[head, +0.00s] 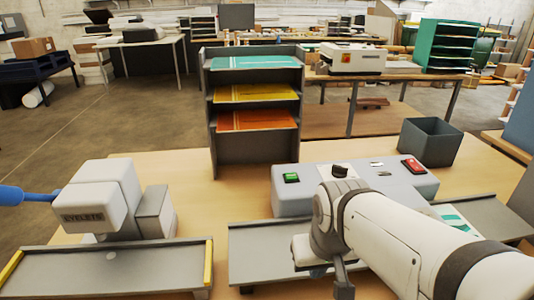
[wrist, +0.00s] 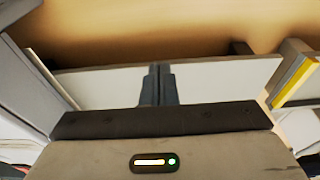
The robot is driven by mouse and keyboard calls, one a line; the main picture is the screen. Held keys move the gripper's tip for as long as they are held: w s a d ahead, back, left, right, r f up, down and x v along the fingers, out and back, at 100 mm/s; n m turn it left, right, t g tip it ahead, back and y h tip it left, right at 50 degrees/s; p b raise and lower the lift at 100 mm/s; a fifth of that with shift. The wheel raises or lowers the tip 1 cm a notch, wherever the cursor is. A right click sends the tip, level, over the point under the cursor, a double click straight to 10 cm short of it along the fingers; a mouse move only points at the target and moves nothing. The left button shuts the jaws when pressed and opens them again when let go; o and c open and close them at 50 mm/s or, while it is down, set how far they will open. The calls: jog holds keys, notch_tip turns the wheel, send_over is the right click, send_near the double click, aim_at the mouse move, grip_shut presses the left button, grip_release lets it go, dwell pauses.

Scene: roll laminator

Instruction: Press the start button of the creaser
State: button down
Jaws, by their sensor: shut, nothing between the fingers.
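A grey machine with a control top (head: 300,200) stands on the table right of centre in the head view. No name shows on it, so I cannot confirm it is the creaser. It has a green button (head: 291,178) at its left, a black knob (head: 340,171) in the middle and a red button (head: 413,165) at its right. My arm covers part of its front. My gripper (wrist: 158,70) is shut and empty in the wrist view, over a pale grey strip. In the head view my wrist is in front of the machine, apart from the green button.
A white machine marked like "EYELETS" (head: 95,205) with a blue handle stands at left. Grey trays (head: 110,268) lie along the front. A shelf rack with coloured sheets (head: 213,130) stands behind, and a dark bin (head: 430,142) at right. Bare table shows between the machines.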

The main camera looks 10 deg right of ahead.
jog(key=w+a+r+m+y+p, duration=0.2)
jog(key=w+r+m+y+p, duration=0.1)
jog(key=w+r+m+p, duration=0.65)
notch_tip(320, 180, up, 7)
jog(key=m+t+y+p, duration=0.3)
jog(key=m+t, duration=0.1)
jog(key=m, duration=0.5)
send_over(295, 177)
jog(key=shift+f, duration=0.2)
jog(key=shift+f, duration=0.15)
notch_tip(295, 177, down, 9)
jog(key=b, duration=0.7)
jog(key=shift+r, duration=0.2)
jog(key=shift+f+b, duration=0.4)
jog(key=shift+b, duration=0.2)
